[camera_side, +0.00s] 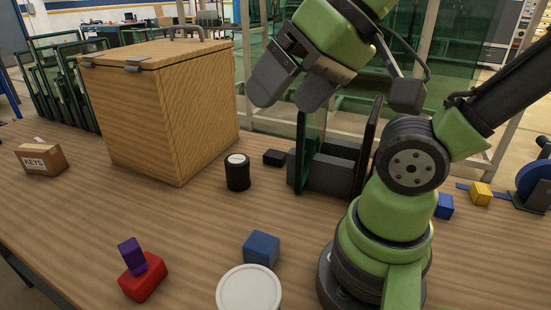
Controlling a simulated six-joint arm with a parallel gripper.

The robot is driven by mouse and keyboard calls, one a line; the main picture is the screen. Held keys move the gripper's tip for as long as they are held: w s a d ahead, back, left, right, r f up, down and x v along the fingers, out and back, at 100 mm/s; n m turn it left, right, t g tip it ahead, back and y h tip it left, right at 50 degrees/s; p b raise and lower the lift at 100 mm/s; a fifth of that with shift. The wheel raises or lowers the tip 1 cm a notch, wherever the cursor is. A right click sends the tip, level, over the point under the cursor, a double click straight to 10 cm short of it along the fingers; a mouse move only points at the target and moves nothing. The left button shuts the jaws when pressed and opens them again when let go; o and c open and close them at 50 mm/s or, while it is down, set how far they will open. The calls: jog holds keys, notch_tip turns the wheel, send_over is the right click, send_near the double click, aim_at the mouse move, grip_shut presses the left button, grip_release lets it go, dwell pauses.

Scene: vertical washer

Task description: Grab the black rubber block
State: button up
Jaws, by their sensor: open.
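A small black block (275,157), which looks like the rubber block, lies on the wooden table. It sits just left of a dark holder and behind a black canister. My gripper (292,95) is in the air above the block in the picture, with its two dark fingers apart. Nothing shows between the fingers, and they are clear of the block. The block is in plain view.
The dark holder (338,165) has upright glass panes beside the block. The black canister (237,172) with a pale top stands in front. A large wooden box (165,110) is at left. Blue (261,248), red (142,278) and purple (131,254) blocks and a white round lid (249,289) are nearer.

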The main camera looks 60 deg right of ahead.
jog(key=shift+o, duration=0.2)
jog(key=w+d+n+g+h, duration=0.2)
jog(key=w+d+n+h, duration=0.1)
jog(key=w+d+n, duration=0.4)
jog(key=n+g+h, duration=0.3)
jog(key=n+g, duration=0.2)
jog(key=n, duration=1)
send_over(276, 153)
jog(key=a, duration=0.2)
notch_tip(276, 153, down, 24)
jog(key=shift+f, duration=0.1)
jog(key=shift+x, duration=3.1)
jog(key=shift+c, duration=0.4)
